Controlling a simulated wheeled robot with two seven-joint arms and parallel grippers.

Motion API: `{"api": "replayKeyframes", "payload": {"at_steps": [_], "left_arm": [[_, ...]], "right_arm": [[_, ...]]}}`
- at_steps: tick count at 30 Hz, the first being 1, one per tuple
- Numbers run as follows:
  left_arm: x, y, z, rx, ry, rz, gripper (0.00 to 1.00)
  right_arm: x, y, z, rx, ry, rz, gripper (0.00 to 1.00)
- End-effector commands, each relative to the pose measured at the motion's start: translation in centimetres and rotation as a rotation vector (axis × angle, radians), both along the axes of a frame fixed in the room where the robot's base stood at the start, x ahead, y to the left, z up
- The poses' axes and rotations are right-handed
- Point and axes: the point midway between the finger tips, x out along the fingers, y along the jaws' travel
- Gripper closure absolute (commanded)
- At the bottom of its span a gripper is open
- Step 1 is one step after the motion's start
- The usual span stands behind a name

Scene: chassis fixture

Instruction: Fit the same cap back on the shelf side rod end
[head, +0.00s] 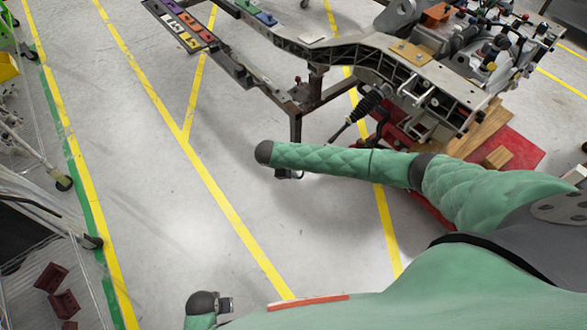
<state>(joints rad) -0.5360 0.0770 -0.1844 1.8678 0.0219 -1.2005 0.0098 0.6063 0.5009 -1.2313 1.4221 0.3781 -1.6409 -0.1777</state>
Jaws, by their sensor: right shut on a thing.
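My right arm reaches in from the right, and its gripper (290,174) hangs below the dark wrist at its end, above the open floor. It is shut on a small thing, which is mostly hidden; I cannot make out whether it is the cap. My left gripper (226,305) shows small at the bottom edge, and I cannot tell its jaws. No cap can be picked out elsewhere. A wire-sided shelf (70,275) stands at the lower left, partly cut off; I cannot make out a bare rod end on it.
A vehicle chassis (345,48) on a stand fills the upper right, with a red base (520,148) and wooden blocks (497,157) below. Dark red blocks (65,303) lie in the lower-left shelf. A wheeled cart (25,140) stands at left. The yellow-lined floor between is clear.

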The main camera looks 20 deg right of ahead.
Motion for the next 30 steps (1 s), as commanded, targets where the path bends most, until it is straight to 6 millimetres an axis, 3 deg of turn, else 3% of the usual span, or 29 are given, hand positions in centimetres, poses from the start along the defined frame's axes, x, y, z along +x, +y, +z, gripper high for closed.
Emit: {"api": "replayKeyframes", "payload": {"at_steps": [11, 12, 15, 30], "left_arm": [[0.0, 0.0, 0.16, 0.0, 0.0, 0.0, 0.55], [0.0, 0.0, 0.16, 0.0, 0.0, 0.0, 0.55], [0.0, 0.0, 0.16, 0.0, 0.0, 0.0, 0.55], [0.0, 0.0, 0.17, 0.0, 0.0, 0.0, 0.55]], "right_arm": [[-0.02, 0.03, -0.02, 0.0, 0.0, 0.0, 0.98], [-0.02, 0.03, -0.02, 0.0, 0.0, 0.001, 0.56], [-0.03, 0.03, -0.02, 0.0, 0.0, 0.001, 0.36], [-0.03, 0.03, -0.01, 0.0, 0.0, 0.001, 0.36]]}}
